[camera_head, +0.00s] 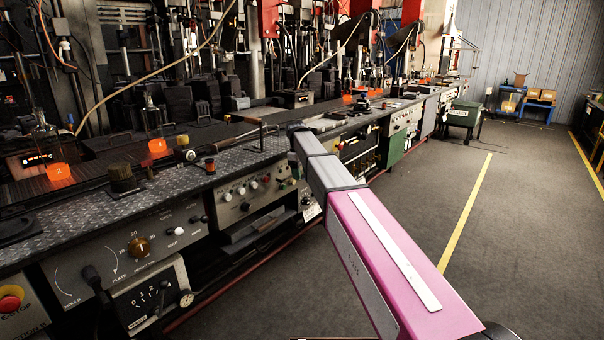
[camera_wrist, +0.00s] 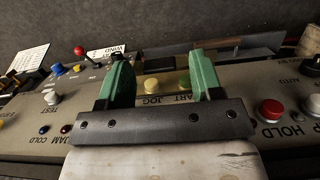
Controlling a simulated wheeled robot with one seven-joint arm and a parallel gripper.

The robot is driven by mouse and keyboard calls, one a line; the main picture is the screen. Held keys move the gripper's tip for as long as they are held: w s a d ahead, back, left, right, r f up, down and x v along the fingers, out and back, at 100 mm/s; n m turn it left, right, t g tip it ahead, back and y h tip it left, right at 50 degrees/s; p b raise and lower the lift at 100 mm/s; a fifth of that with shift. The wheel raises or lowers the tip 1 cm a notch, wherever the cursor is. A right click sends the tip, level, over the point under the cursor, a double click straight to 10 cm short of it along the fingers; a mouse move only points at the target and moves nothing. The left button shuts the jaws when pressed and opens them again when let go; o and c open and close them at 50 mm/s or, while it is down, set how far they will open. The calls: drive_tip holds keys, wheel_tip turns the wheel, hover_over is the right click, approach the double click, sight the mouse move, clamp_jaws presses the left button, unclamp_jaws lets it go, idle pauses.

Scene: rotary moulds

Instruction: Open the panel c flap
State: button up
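My gripper (camera_wrist: 163,68) shows in the wrist view with two green fingers held wide apart and nothing between them. It is over a grey control panel (camera_wrist: 225,82). I cannot tell for certain which part is the panel c flap. A grey plate with a dark edge (camera_wrist: 235,48) lies behind the fingers and may be it; the right finger covers part of it. In the head view my arm reaches the bench front, and I cannot make out the gripper there.
A red button (camera_wrist: 271,110) sits right of the fingers, beside "HOLD" lettering. A red-knobbed lever (camera_wrist: 79,51) and a white knob (camera_wrist: 53,97) are on the left. Moulds and flasks crowd the bench (camera_head: 150,190). The floor (camera_head: 520,220) at right is clear.

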wheel_tip(320, 180, up, 11)
drive_tip(key=w+a, duration=0.1)
drive_tip(key=shift+a+f, duration=0.15)
drive_tip(key=shift+a, duration=0.1)
idle(0.3)
